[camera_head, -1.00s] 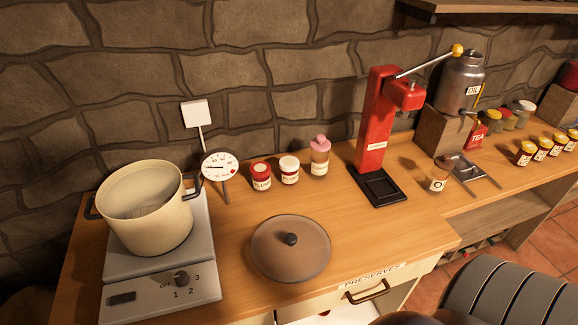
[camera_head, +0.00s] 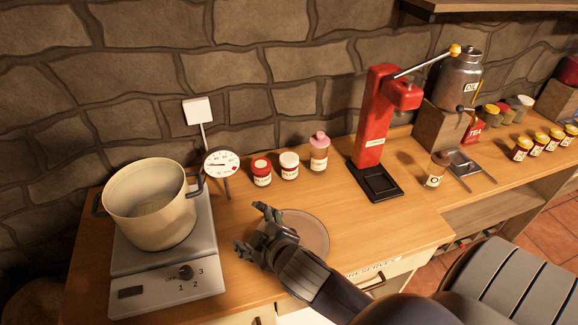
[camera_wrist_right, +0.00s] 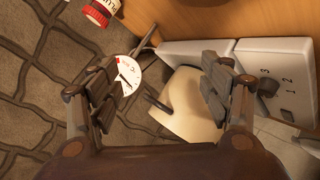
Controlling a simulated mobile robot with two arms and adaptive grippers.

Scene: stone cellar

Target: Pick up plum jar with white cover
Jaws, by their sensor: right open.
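The plum jar with the white cover (camera_head: 289,167) stands upright on the wooden counter near the wall in the head view, between a red-lidded plum jar (camera_head: 261,172) and a pink-topped bottle (camera_head: 319,152). My right gripper (camera_head: 250,231) is open and empty, above the counter in front of the jars and apart from them. In the right wrist view my right gripper (camera_wrist_right: 163,90) shows two spread fingers with nothing between them in grasp. The red-lidded jar (camera_wrist_right: 98,13) shows at the top left there; the white cover is not seen. My left gripper is not in view.
A cream pot (camera_head: 150,212) sits on the scale-like hob (camera_head: 165,290) at left, with a dial thermometer (camera_head: 221,164) beside it. A round brown lid (camera_head: 312,232) lies partly under my right arm. A red press (camera_head: 372,130) stands to the right of the jars.

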